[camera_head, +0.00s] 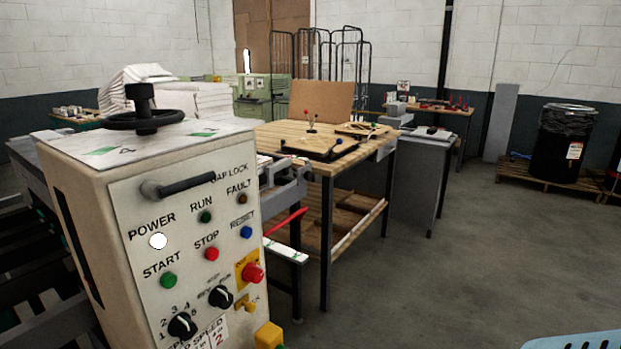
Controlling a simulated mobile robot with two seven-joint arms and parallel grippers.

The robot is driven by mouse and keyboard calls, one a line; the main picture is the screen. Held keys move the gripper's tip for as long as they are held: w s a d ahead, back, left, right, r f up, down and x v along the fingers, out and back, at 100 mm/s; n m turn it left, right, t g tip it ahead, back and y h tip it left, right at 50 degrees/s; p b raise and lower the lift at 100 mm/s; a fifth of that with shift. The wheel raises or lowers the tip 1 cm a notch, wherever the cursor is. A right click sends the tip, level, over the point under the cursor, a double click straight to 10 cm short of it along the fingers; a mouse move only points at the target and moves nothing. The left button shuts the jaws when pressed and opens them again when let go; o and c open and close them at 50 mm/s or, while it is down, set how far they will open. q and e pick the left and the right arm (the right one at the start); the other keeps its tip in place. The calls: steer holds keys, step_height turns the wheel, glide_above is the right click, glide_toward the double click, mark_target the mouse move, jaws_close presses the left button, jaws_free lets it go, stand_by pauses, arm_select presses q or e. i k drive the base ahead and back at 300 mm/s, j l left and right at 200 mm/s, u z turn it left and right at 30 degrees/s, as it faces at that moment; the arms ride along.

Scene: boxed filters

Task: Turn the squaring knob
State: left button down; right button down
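No label in view reads "squaring", so I cannot tell which knob is the squaring knob. A black handwheel (146,119) with an upright black knob (141,96) sits on top of the beige control cabinet (110,205). Two black dial knobs, a left one (182,325) and a right one (220,297), are low on the cabinet's front panel. Neither of my grippers is in view.
The panel has a black bar handle (185,186), several buttons and a red mushroom button (253,273). A red lever (286,221) sticks out beside the cabinet. A black barrel (560,143) stands on a pallet at right. The grey floor (470,250) right of the table is clear.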

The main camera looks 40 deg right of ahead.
mark_target(308, 176)
steer(key=i+l+z, duration=0.25)
steer(key=i+l, duration=0.15)
steer(key=l, duration=0.55)
steer(key=i+l+z, duration=0.25)
steer(key=i+l, duration=0.2)
steer(key=l, duration=0.5)
steer(key=i+l+z, duration=0.25)
steer(key=i+l, duration=0.3)
steer(key=l, duration=0.25)
steer(key=i+l+z, duration=0.25)
steer(key=i+l, duration=0.35)
